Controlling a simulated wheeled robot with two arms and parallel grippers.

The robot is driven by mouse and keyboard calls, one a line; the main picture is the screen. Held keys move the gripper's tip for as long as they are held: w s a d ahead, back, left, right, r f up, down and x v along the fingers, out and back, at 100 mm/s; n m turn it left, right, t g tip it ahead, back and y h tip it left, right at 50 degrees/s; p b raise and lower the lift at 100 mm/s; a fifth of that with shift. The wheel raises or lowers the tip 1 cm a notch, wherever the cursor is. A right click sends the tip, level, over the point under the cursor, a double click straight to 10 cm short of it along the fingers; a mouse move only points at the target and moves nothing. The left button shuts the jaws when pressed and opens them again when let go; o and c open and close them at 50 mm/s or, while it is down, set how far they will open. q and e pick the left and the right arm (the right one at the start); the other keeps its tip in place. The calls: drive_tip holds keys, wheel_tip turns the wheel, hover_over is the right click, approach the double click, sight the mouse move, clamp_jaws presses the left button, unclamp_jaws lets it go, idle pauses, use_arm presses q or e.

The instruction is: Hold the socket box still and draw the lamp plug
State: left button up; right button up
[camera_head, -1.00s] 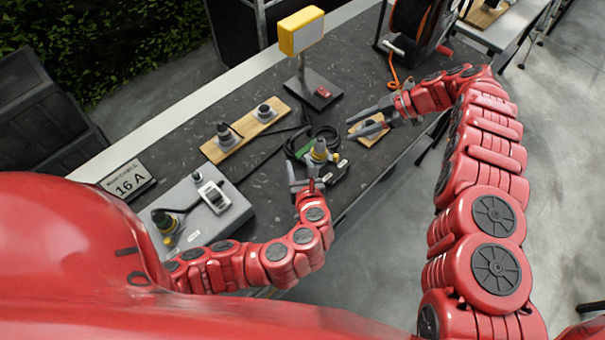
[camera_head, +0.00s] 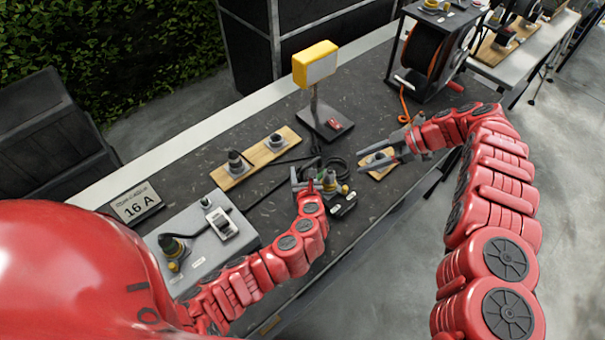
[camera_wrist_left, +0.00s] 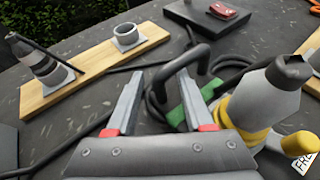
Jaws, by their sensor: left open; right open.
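The grey socket box (camera_head: 197,262) sits at the near left of the bench. The yellow lamp (camera_head: 315,64) stands on a dark base at the back. My left gripper (camera_head: 305,175) is open and empty, right of the box. A grey plug with a yellow band (camera_wrist_left: 255,105) is just right of its fingers in the left wrist view, apart from them. My right gripper (camera_head: 376,161) is open over a small wooden board (camera_head: 378,173). I cannot tell which plug is the lamp's.
A long wooden board (camera_head: 254,160) carries a dark plug (camera_head: 235,162) and an open grey socket (camera_wrist_left: 127,37). Black cable coils (camera_wrist_left: 205,90) lie around my left gripper. A "16 A" sign (camera_head: 137,203) stands left. A cable reel (camera_head: 425,50) stands at the back right.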

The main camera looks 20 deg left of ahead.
use_arm(q)
drive_tip(key=shift+c, duration=0.3)
clamp_jaws()
idle(1.0)
